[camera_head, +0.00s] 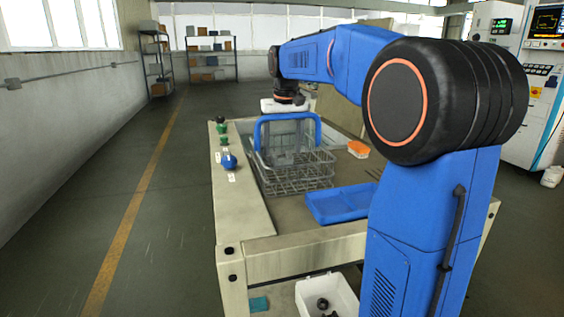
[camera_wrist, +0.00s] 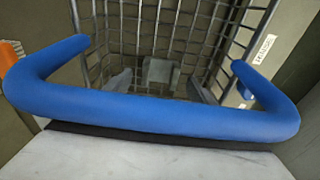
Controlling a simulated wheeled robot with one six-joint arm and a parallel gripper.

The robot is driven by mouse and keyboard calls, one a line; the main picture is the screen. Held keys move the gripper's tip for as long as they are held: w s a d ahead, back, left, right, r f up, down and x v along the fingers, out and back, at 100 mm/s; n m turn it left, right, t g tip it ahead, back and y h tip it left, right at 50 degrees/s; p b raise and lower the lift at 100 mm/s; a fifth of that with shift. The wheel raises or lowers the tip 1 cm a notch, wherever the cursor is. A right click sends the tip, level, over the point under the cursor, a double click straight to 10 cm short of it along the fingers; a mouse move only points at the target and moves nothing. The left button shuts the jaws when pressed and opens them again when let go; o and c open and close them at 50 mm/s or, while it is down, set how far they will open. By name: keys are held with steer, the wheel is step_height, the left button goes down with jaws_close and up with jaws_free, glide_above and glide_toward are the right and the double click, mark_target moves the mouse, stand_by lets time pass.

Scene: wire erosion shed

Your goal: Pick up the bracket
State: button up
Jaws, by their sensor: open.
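A grey wire basket (camera_head: 292,176) with a blue handle (camera_head: 288,119) stands on the bench. My gripper (camera_head: 288,108) is over the basket, pointing down, partly hidden behind the handle. In the wrist view the blue handle (camera_wrist: 155,115) crosses close in front of the camera. Beyond it, two grey fingertips of my gripper (camera_wrist: 161,85) appear spread apart. A small grey piece, seemingly the bracket (camera_wrist: 160,71), shows between them inside the basket. I cannot tell its full shape or whether anything touches it.
Blue and green knobs (camera_head: 229,162) line the bench's left strip. A white bin (camera_head: 327,296) sits low in front. Open floor lies to the left.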

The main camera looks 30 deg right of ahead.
steer(key=shift+w+f, duration=0.15)
steer(key=shift+f, duration=0.85)
steer(key=c, duration=1.5)
